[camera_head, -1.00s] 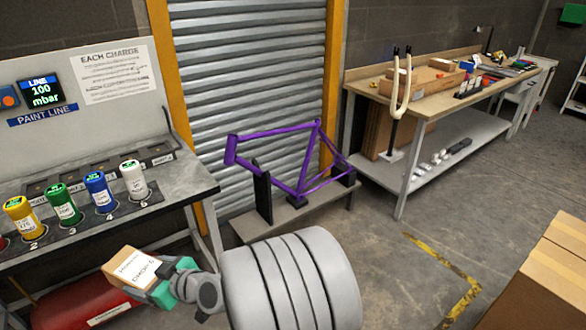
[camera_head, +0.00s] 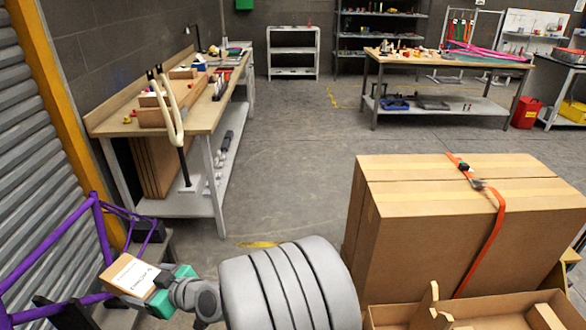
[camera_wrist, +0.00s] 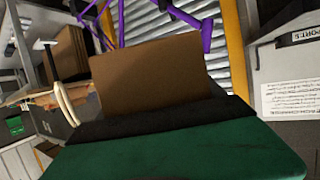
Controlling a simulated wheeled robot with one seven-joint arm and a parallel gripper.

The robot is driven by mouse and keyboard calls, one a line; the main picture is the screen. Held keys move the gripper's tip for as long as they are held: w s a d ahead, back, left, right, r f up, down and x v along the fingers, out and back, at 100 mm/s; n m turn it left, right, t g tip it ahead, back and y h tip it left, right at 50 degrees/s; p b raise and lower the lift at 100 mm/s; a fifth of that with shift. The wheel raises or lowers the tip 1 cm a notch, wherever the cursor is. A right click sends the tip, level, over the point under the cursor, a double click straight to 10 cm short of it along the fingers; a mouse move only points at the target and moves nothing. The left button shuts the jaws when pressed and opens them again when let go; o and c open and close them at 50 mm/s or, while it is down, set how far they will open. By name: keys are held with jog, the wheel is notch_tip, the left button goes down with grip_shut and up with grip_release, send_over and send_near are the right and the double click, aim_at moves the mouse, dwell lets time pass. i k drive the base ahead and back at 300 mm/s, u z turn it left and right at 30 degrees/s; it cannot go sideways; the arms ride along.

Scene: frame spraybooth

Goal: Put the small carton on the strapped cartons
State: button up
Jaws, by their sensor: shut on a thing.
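The small carton (camera_head: 130,276) is brown with a white label on top. My gripper (camera_head: 160,280) is shut on it and holds it up in front of the purple frame, at the lower left of the head view. In the wrist view, the carton's brown face (camera_wrist: 150,75) stands above the dark and green finger, which hides its lower edge. The strapped cartons (camera_head: 400,240) are large brown boxes side by side at the right, bound by an orange strap with a dark buckle. Their top is clear apart from the strap and buckle. My gripper is well to their left, apart from them.
The purple bicycle frame (camera_head: 95,235) on its stand is close behind the carton at left. A workbench (camera_head: 215,115) stands beyond it. An open wooden crate (camera_head: 470,312) lies before the strapped cartons. Open floor (camera_head: 290,170) lies between bench and cartons.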

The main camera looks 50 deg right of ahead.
aim_at(405, 184)
jog(key=z, duration=0.95)
jog(key=i, duration=1.85)
jog(key=z, duration=1.3)
jog(key=i, duration=0.75)
jog(key=z, duration=0.65)
